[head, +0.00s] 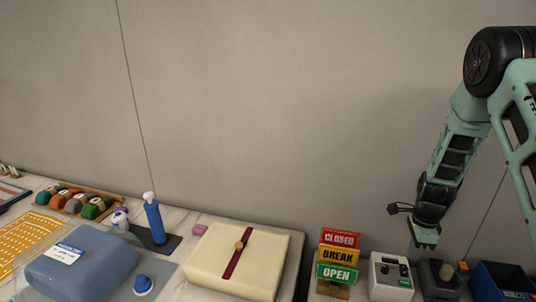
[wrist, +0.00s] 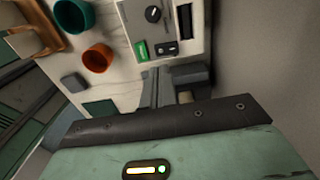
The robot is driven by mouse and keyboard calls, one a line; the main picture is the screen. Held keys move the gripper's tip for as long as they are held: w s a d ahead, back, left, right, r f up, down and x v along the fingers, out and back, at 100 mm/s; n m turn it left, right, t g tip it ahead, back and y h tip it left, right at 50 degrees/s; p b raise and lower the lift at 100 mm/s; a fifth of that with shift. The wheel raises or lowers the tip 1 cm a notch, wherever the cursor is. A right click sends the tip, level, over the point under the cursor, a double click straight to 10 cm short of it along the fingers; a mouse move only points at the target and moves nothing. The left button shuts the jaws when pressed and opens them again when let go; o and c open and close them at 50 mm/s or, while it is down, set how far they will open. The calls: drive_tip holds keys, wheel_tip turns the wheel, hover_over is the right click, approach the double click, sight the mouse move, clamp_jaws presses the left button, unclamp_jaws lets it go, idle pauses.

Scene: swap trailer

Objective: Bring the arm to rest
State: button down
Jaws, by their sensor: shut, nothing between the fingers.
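My arm hangs down from the upper right in the head view, with its pale green links bent at a black joint. My gripper (head: 425,243) points downward in the air above the right part of the counter. It is shut and empty. In the wrist view, the gripper's green housing with a dark bar fills the bottom, and a white box with a knob (wrist: 158,32) lies beyond it.
A sign stack (head: 338,255), a white control box (head: 390,277) and a blue bin (head: 503,282) stand near the gripper. A cream strapped box (head: 215,262) and a blue bottle (head: 154,220) stand farther left. An orange cup (wrist: 97,58) shows in the wrist view. The wall is bare.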

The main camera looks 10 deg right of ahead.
drive_tip(key=s+a+r+n+y+b, duration=0.15)
drive_tip(key=a+r+n, duration=0.3)
drive_tip(key=a, duration=0.45)
drive_tip(key=s+a+r+n, duration=0.2)
drive_tip(key=a+r+n, duration=0.3)
drive_tip(key=a, duration=0.5)
drive_tip(key=s+a+r+n, duration=0.2)
drive_tip(key=a+r+n, duration=0.3)
drive_tip(key=a, duration=0.4)
drive_tip(key=s+a+r+n, duration=0.1)
drive_tip(key=s+a+n, duration=0.2)
drive_tip(key=s+n, duration=0.2)
drive_tip(key=s+a+r+n+b, duration=0.1)
drive_tip(key=s+a+n, duration=0.1)
drive_tip(key=s+n, duration=0.4)
drive_tip(key=s+a+r+n, duration=0.2)
drive_tip(key=s+a+n, duration=0.1)
drive_tip(key=s+n, duration=0.2)
drive_tip(key=shift+s+a+h, duration=0.35)
drive_tip(key=shift+s+h, duration=0.1)
drive_tip(key=shift+s, duration=0.8)
